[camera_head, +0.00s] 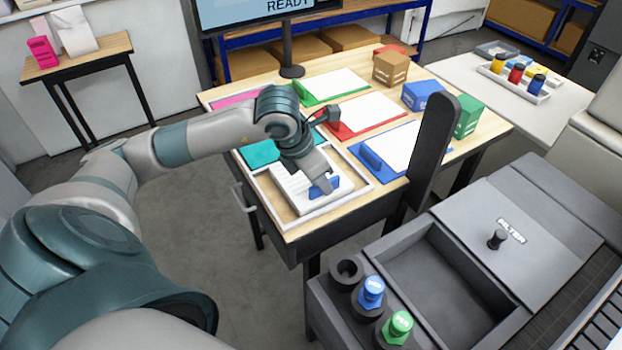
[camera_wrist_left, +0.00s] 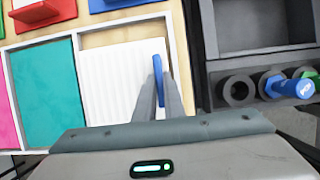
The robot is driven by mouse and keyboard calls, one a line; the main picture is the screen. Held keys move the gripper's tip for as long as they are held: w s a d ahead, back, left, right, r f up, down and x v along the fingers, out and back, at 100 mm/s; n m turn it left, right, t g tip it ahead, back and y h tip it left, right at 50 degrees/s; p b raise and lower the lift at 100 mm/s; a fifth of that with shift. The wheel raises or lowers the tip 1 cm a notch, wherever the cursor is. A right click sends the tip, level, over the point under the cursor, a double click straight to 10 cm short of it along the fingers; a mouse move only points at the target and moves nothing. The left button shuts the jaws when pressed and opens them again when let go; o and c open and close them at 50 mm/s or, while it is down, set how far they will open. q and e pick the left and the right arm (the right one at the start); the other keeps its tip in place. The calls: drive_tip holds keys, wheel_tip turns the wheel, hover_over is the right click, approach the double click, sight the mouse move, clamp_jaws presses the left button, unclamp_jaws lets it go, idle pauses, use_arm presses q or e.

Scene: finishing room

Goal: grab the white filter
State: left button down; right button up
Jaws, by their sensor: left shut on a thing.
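The white filter (camera_head: 290,186) is a ribbed white panel with a blue handle (camera_wrist_left: 158,72). It is in or just over the right compartment of a white-rimmed wooden tray (camera_head: 264,203) at the table's near corner. I cannot tell whether it touches the tray floor. My left gripper (camera_head: 322,187) reaches down from above and is shut on the blue handle. In the left wrist view the gripper's fingers (camera_wrist_left: 161,98) close around the handle at the right side of the filter (camera_wrist_left: 112,82). My right gripper is out of view.
Blue (camera_head: 390,148), red (camera_head: 365,115) and green (camera_head: 330,86) trays with white sheets lie behind. A dark upright panel (camera_head: 436,150) and a grey machine with an open bay (camera_head: 440,285) stand to the right.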

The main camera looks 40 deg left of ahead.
use_arm(q)
drive_tip(key=shift+r, duration=0.15)
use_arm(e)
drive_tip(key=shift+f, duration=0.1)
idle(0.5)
use_arm(q)
drive_tip(key=shift+r+b, duration=0.7)
drive_tip(key=shift+r, duration=0.05)
drive_tip(key=shift+w+r+b, duration=0.1)
drive_tip(key=shift+r+b, duration=0.4)
drive_tip(key=shift+r, duration=0.4)
drive_tip(key=s+d+r+b, duration=0.7)
drive_tip(key=d+b, duration=0.2)
drive_tip(key=b, duration=0.3)
drive_tip(key=shift+s+d+r, duration=0.15)
drive_tip(key=shift+r, duration=0.05)
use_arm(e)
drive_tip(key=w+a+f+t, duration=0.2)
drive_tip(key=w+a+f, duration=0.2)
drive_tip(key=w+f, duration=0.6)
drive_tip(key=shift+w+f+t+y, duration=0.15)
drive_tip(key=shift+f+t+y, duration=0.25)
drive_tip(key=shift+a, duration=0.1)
